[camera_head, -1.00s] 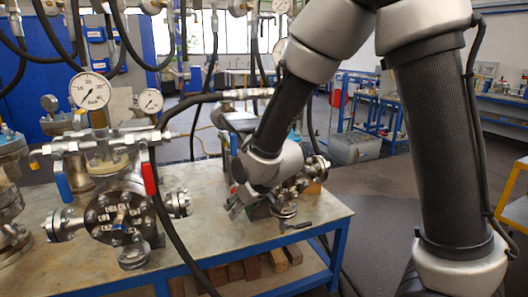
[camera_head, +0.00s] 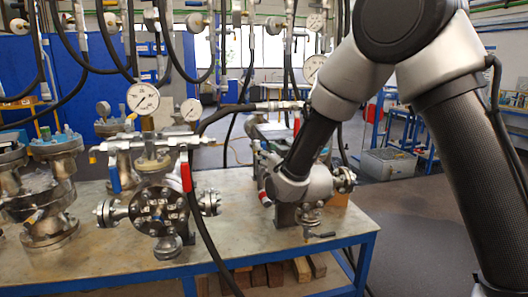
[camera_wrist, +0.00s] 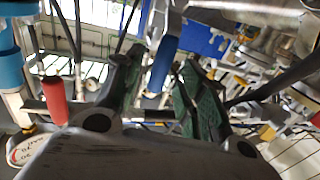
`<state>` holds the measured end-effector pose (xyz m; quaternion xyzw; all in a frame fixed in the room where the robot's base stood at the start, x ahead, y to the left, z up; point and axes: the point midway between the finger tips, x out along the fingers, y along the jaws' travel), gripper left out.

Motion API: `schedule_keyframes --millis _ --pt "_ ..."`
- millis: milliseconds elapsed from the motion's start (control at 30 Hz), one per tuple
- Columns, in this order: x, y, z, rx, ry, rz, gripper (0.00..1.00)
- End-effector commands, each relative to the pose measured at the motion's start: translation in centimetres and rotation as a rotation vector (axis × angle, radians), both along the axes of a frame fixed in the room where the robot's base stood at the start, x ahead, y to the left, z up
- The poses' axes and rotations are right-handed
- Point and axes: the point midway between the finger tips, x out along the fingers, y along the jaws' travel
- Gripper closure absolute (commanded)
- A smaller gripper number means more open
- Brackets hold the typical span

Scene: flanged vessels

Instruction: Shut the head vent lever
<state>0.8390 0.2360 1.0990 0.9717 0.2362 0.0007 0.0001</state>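In the wrist view my gripper (camera_wrist: 160,92) is open, its two green-padded fingers apart. A blue lever handle (camera_wrist: 162,65) shows in the gap between them; I cannot tell whether it lies between the pads or beyond. A red lever handle (camera_wrist: 55,101) stands to the left, apart from the fingers. In the head view my gripper (camera_head: 264,172) is at the left side of the right-hand flanged vessel (camera_head: 311,213), partly hidden by my wrist. The middle vessel (camera_head: 158,213) carries a blue lever (camera_head: 114,180) and a red lever (camera_head: 186,173). No label shows which lever is the head vent.
A pressure gauge (camera_head: 143,98) stands above the middle vessel. Black hoses hang above the bench and one runs down its front. Another flanged vessel (camera_head: 45,200) stands at the left. The bench top (camera_head: 235,228) is bare between the middle and right vessels.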

Motion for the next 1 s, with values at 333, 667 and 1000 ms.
schedule_keyframes --millis 333,667,1000 --pt "2.7 1.3 0.0 0.000 0.001 -0.001 0.60" --pt "2.7 1.3 0.0 0.000 0.001 -0.001 0.86" --pt "2.6 1.3 0.0 -0.003 0.001 -0.001 1.00"
